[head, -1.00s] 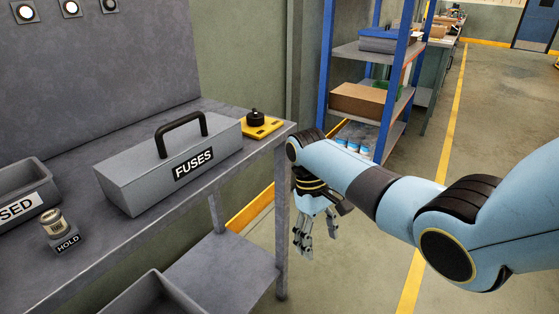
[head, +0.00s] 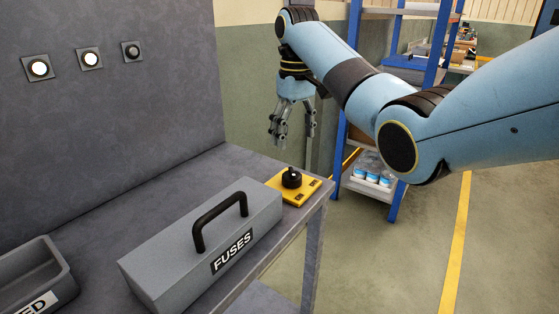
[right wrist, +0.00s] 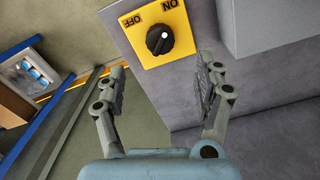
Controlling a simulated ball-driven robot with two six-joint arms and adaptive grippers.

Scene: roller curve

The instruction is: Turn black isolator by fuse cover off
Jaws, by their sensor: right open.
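The black isolator knob (head: 291,178) sits on a yellow plate (head: 308,192) at the bench's right end, beside the grey fuse cover (head: 170,262) with its black handle and FUSES label. In the right wrist view the knob (right wrist: 160,39) shows a white mark between the OFF and ON lettering, nearer the ON side. My right gripper (head: 291,135) is open and empty above and behind the knob, fingers pointing down. In the right wrist view its fingertips (right wrist: 160,75) stand apart, with the knob beyond them. My left gripper is in neither view.
The grey bench (head: 130,205) has an upright back panel with several round fittings, two of them lit. A grey bin (head: 35,272) stands at the front left. A blue-framed shelf (head: 347,120) stands behind my right arm. Open floor lies to the right.

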